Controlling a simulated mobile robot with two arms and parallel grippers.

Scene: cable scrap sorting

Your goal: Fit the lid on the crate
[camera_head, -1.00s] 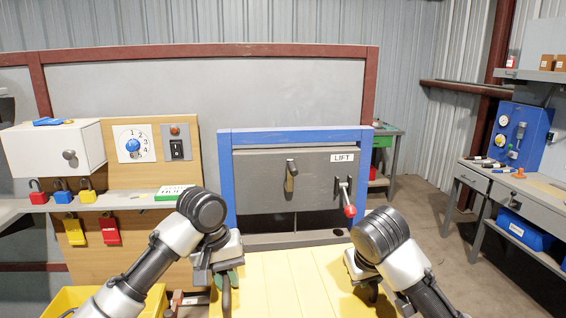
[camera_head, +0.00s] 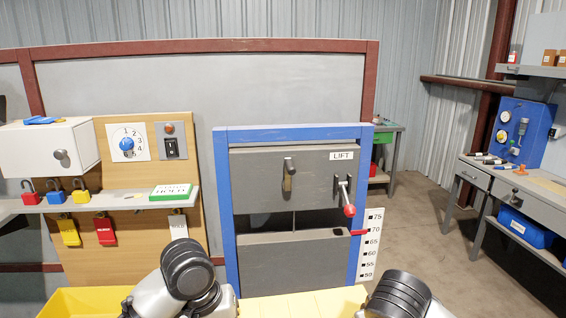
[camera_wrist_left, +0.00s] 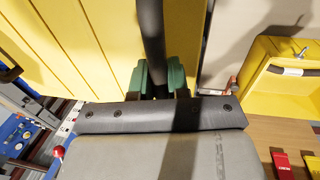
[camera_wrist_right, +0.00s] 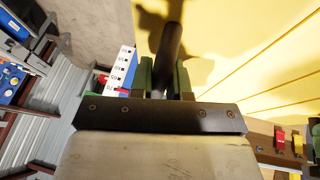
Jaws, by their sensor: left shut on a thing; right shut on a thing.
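The lid is a yellow ribbed panel (camera_head: 300,305) at the bottom edge of the head view. It also shows in the left wrist view (camera_wrist_left: 60,45) and the right wrist view (camera_wrist_right: 260,50). My left gripper (camera_wrist_left: 158,82) has its green fingers shut on a dark bar handle (camera_wrist_left: 152,30) in front of the yellow panel. My right gripper (camera_wrist_right: 165,82) is shut on a similar dark bar (camera_wrist_right: 170,42) at the other side. The fingers are below the head view. I cannot make out the crate under the lid.
A blue-framed grey lift unit (camera_head: 222,190) stands straight ahead, with a red-knobbed lever (camera_head: 349,210) and a white scale (camera_head: 370,245). A yellow bin (camera_head: 85,302) is at lower left. A shelf with padlocks (camera_head: 120,201) is left. Floor is open at right.

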